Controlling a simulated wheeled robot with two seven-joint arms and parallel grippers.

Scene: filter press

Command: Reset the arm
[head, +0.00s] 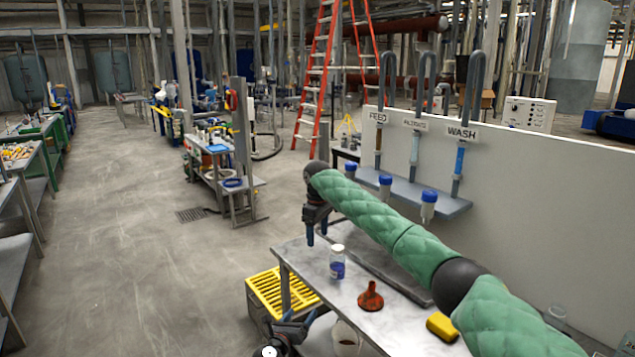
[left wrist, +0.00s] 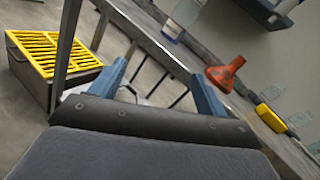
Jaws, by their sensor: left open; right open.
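My left gripper (head: 296,322) is low in the head view, in front of the bench's near edge and beside the yellow-topped box. In the left wrist view its two blue fingers (left wrist: 160,85) are spread with nothing between them. My right arm, in green padding, reaches across from the lower right above the bench. Its gripper (head: 317,234) points down with blue fingers apart and empty, above the bench's far left end and behind the capped bottle (head: 337,268). Part of the left gripper is cut off by the head view's bottom edge.
The metal bench (head: 320,285) carries the bottle, an orange-red funnel (head: 370,297) and a yellow object (head: 442,327). A box with a yellow grating (head: 280,290) stands at its left. A white panel (head: 550,190) labelled FEED and WASH rises behind. Open floor (head: 130,240) lies left.

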